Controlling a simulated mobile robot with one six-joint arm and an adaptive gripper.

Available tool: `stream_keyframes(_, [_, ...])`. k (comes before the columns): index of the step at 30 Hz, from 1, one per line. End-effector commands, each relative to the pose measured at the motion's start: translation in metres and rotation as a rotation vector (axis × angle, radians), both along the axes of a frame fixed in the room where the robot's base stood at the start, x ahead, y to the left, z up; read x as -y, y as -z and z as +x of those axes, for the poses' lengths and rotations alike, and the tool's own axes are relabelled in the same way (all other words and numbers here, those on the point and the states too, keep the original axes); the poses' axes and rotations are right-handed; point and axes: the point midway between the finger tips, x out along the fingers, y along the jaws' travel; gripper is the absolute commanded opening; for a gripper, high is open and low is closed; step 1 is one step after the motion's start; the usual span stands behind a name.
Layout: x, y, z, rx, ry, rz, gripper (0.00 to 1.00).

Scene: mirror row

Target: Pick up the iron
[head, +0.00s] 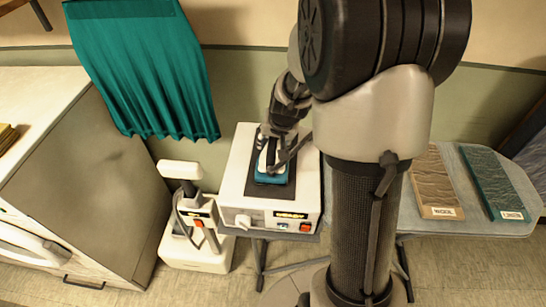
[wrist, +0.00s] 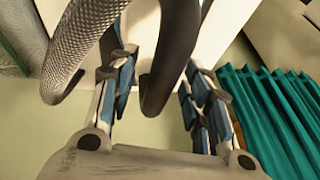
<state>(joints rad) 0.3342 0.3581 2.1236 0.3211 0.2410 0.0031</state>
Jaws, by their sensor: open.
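The iron (head: 270,177) sits on top of a white box-like station (head: 236,185) in the head view. It has a teal lower part and a pale upper part. My gripper (head: 273,158) is right over it from above, with its fingers around or just above the upper part; I cannot tell if they touch it. In the wrist view the two fingers of my gripper (wrist: 160,65) stand well apart, with blue inner strips. Dark curved shapes cross between them close to the lens; I cannot tell what they are. My arm partly hides the iron.
A grey ironing board (head: 425,222) with a brown sample (head: 437,180) and a teal sample (head: 493,182) stands right. A white upright device (head: 190,212) stands left of the station, near a cabinet (head: 88,165). A teal curtain (head: 150,75) hangs behind.

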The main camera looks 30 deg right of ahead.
Motion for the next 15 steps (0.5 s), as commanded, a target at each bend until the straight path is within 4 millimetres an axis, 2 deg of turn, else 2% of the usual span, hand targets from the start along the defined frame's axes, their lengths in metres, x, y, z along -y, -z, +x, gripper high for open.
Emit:
stream_keyframes(2, [0.0000,-0.0004,-0.0001,0.000,0.000,0.000,0.44])
stream_keyframes(15, [0.0001,-0.0004,-0.0003,0.000,0.000,0.000,0.15])
